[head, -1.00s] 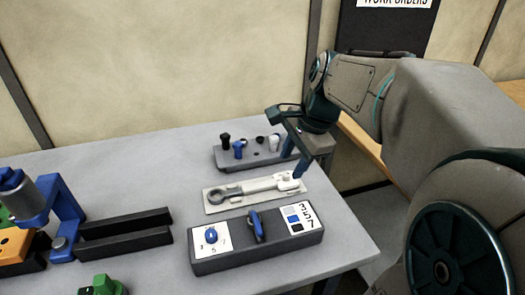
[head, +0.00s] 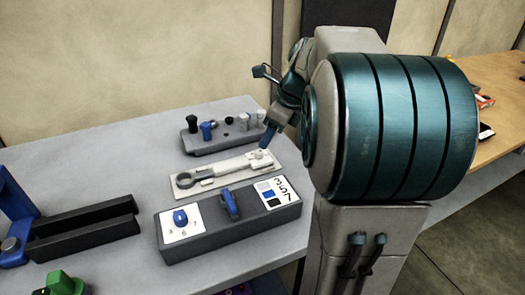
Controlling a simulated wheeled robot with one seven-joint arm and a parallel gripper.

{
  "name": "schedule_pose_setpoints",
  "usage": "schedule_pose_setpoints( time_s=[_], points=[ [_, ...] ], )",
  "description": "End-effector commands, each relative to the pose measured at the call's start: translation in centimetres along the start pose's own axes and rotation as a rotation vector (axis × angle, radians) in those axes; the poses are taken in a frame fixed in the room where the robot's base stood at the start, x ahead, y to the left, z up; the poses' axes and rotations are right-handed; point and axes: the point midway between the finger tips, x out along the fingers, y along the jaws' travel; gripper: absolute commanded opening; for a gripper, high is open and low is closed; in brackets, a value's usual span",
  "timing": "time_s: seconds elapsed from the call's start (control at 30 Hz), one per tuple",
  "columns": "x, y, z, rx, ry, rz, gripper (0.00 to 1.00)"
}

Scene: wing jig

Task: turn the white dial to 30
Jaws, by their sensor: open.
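A white wrench-like tool (head: 225,168) lies on a pale plate (head: 187,191) in the head view. A small white part sits at its right end; I cannot tell whether this is the white dial. A dark grey box (head: 235,232) in front carries a blue knob (head: 180,217) on a white numbered plate, and a blue lever (head: 230,203). No marking of 30 is readable. My gripper (head: 265,105) is open and appears empty, its fingers well apart. Its lower blue finger is close to the tool's right end in the picture; I cannot tell whether they touch.
A grey rack (head: 205,146) with black, blue and white pegs stands behind the tool. A dark channel block (head: 85,232), a blue fixture (head: 18,215) and a green part (head: 62,284) are at the left. A wooden bench (head: 490,75) is at right.

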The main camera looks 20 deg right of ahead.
Motion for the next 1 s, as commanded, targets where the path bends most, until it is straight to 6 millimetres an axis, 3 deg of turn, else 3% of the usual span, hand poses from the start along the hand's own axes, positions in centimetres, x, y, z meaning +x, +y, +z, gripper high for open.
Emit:
schedule_pose_setpoints(
  time_s=[0.1, 0.3, 0.7, 0.83, 0.87, 1.0],
  points=[
    [2.6, 0.0, -0.1, 0.0, 0.0, 0.002, 0.41],
    [4.9, 0.0, 0.0, -0.001, 0.001, 0.001, 0.41],
    [5.5, 0.0, 0.1, -0.002, -0.001, -0.001, 0.41],
    [5.5, 0.0, 0.0, -0.002, -0.001, -0.001, 0.05],
    [5.5, 0.0, 0.0, -0.002, -0.001, -0.001, 0.0],
    [5.5, 0.0, 0.0, -0.003, 0.0, 0.0, 0.0]
  ],
)
